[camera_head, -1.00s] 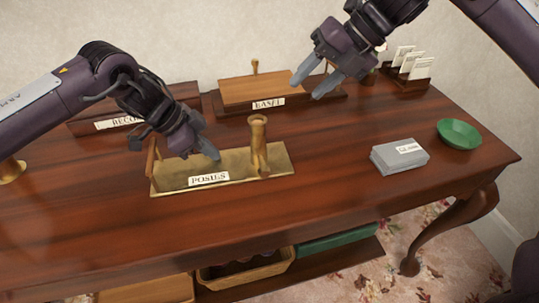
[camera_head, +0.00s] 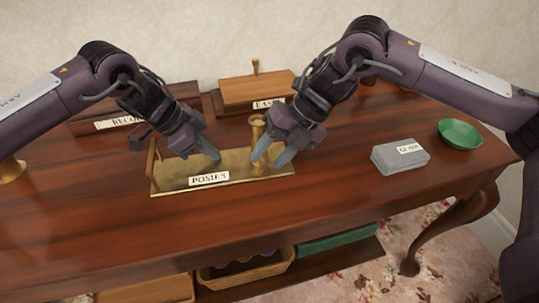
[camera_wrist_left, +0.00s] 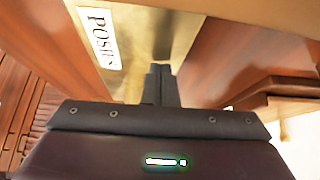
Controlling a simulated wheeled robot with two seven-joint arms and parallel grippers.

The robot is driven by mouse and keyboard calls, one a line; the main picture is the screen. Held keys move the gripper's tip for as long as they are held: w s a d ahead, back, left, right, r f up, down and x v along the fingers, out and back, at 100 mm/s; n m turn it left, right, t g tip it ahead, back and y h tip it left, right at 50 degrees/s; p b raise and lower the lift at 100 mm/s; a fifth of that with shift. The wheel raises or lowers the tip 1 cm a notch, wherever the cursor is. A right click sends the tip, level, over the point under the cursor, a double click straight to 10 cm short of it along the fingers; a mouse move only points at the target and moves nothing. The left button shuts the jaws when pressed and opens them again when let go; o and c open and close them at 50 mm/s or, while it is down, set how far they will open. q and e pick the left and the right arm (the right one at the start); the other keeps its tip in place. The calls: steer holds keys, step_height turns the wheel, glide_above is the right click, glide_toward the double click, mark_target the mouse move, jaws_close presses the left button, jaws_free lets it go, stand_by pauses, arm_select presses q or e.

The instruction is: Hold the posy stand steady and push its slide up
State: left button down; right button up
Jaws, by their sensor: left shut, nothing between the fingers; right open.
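Whether the post is between the fingers or touched, I cannot tell.
Behind are wooden stands labelled "EASEL" (camera_head: 262,89) and "RECO..." (camera_head: 98,128), both partly covered by my arms. A grey box (camera_head: 399,157) and a green bowl (camera_head: 460,133) sit to the right. The table's front (camera_head: 200,225) is clear.

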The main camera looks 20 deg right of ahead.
arm_select(q)
steer(key=shift+s+a+f, duration=0.1)
steer(key=shift+s+f, duration=0.05)
steer(key=shift+f, duration=0.3)
arm_select(e)
steer(key=shift+a+f, duration=0.2)
steer(key=shift+f, duration=0.15)
steer(key=shift+c, duration=0.3)
jaws_close()
steer(key=shift+w+r, duration=0.1)
steer(key=shift+r, duration=1.75)
steer(key=shift+c, duration=0.9)
jaws_free()
steer(key=shift+o, duration=1.2)
steer(key=v, duration=1.2)
steer(key=shift+s, duration=0.25)
steer(key=shift+r, duration=0.15)
